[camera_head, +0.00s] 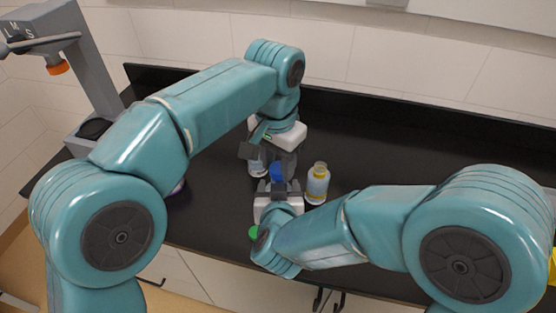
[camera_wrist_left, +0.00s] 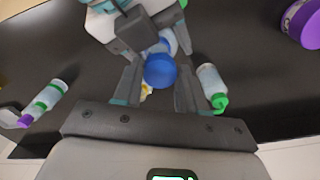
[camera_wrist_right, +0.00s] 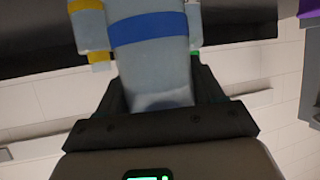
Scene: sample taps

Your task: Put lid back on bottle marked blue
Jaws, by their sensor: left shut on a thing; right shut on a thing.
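The blue lid (camera_head: 277,172) is in the middle of the head view. In the left wrist view the blue lid (camera_wrist_left: 160,70) lies between the fingertips of my left gripper (camera_wrist_left: 158,88), which is shut on it. My left gripper (camera_head: 268,153) comes from behind and above in the head view. My right gripper (camera_head: 278,187) is just in front of and below the lid. In the right wrist view my right gripper (camera_wrist_right: 158,85) is shut on a pale bottle with a blue band (camera_wrist_right: 150,28). The lid hides the bottle's mouth; I cannot tell whether they touch.
A white bottle (camera_head: 257,165) stands left of the lid. The black counter (camera_head: 400,150) is clear farther right.

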